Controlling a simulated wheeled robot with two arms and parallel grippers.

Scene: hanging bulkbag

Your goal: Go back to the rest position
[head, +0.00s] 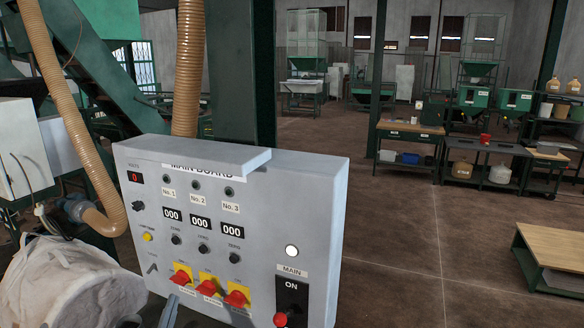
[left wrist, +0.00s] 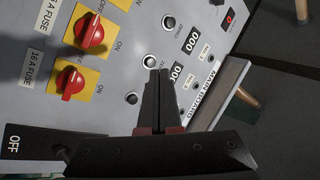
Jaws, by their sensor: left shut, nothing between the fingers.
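My right gripper is not in view.
The board carries three red rotary switches (head: 208,285) on yellow plates and a main lever with a red ball (head: 280,319). A white bulk bag (head: 65,285) and a ribbed hose (head: 75,120) are at the left. Open floor (head: 410,270) lies right of the board.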

